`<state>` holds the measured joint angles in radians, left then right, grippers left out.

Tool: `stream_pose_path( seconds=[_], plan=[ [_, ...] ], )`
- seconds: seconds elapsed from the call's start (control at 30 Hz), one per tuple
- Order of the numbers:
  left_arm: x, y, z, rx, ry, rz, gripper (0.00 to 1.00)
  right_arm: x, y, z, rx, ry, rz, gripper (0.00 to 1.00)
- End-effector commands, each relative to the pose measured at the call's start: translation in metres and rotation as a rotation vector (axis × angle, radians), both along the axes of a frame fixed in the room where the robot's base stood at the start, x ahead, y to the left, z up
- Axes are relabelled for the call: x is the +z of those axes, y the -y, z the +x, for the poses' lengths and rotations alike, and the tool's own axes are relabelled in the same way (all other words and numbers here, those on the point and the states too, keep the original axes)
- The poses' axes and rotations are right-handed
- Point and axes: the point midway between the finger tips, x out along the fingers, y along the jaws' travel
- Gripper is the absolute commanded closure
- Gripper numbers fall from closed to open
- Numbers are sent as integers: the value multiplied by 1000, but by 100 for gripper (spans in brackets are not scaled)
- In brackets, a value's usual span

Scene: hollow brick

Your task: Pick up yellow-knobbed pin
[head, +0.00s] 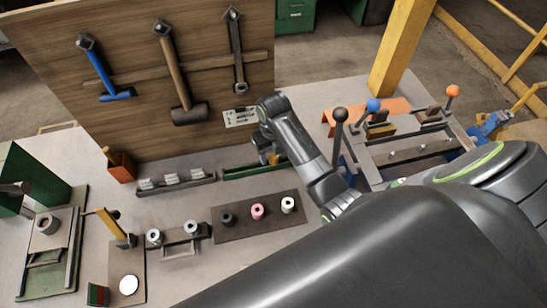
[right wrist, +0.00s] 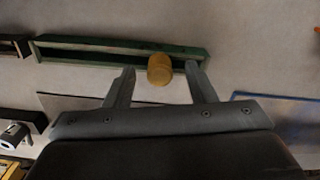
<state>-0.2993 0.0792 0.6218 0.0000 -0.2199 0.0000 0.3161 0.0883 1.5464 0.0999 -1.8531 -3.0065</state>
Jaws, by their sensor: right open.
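The yellow-knobbed pin shows in the right wrist view as a round yellow knob (right wrist: 160,69), seen nearly end-on; its shaft is hidden below the knob. In the head view a small patch of yellow (head: 274,158) shows at my right gripper's fingers. My right gripper (head: 268,157) is open over the green tray (head: 240,174). In the right wrist view its two fingers (right wrist: 160,82) stand on either side of the knob, with gaps on both sides. The green tray (right wrist: 75,45) runs just behind the knob there. My left gripper is not in view.
A tray of grey pieces (head: 175,183) stands left of the green tray. A dark plate with several spools (head: 257,211) lies in front. A wooden tool board (head: 150,80) rises behind. A frame with ball-topped levers (head: 405,150) stands to the right.

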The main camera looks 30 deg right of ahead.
Motion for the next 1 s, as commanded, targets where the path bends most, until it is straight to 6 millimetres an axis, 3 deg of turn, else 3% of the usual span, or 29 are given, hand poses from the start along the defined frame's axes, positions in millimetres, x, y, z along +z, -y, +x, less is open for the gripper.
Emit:
stream_pose_path(
  seconds=[0.3,0.67,1.0],
  plan=[
    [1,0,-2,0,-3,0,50,-7,0,0,0,1,0,50],
    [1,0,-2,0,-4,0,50,-6,0,0,1,1,0,97],
    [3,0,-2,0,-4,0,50,-4,0,0,-1,1,0,98]
  ],
)
